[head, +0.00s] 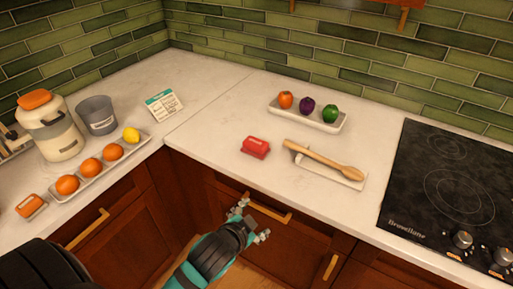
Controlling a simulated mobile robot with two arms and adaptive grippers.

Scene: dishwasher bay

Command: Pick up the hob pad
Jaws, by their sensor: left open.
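A small red pad (255,147) with faint pale lettering lies on the white counter (220,125), near its front edge; it looks like the hob pad, though the lettering is too small to read. My left gripper (250,221) is open and empty. It is in front of the cabinet drawers, below the counter edge in the picture and apart from the pad. My right gripper is not in view.
A wooden spoon (325,160) rests on a white spoon rest (335,178) right of the pad. Behind is a tray (305,117) of small vegetables. The black hob (450,190) is at the right. An orange-labelled block (31,206) and fruit tray (80,182) are left.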

